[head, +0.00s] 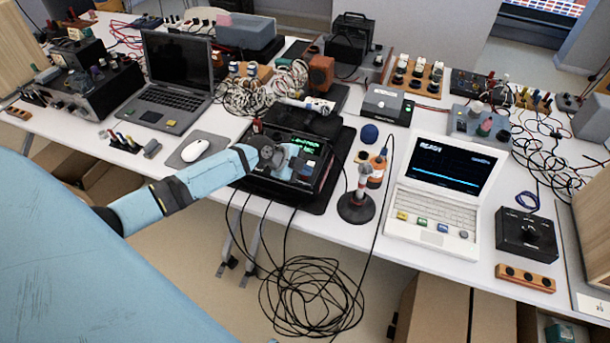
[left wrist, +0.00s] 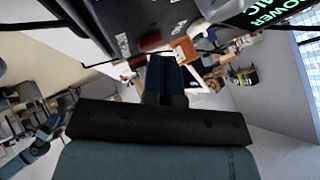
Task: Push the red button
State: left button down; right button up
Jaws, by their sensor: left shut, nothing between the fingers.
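A black box-shaped device (head: 262,188) with green lettering and small coloured keys on top stands on a black mat near the table's front edge. My left gripper (head: 284,160) reaches over its top from the left, shut and empty. In the left wrist view, the shut fingers (left wrist: 167,62) point at the dark device face (left wrist: 95,22). A rounded red part, which looks like the red button (left wrist: 150,39), shows just beyond the fingertips, beside an orange block (left wrist: 184,49). I cannot tell whether the fingers touch it. I cannot make out the red button in the head view. My right gripper is out of view.
A joystick (head: 356,200) and an orange bottle (head: 378,170) stand right of the device. A white laptop (head: 438,190) is further right. A dark laptop (head: 175,80) and a white mouse (head: 196,150) are to the left. Loose black cables (head: 310,295) hang in front.

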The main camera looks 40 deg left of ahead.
aim_at(304, 177)
pick_arm(q)
jog(key=shift+f, duration=0.15)
jog(key=shift+r+p, duration=0.4)
jog(key=shift+r, duration=0.55)
jog(key=shift+r, duration=0.1)
notch_tip(304, 177, up, 6)
jog(key=p, duration=0.3)
jog(key=shift+p, duration=0.4)
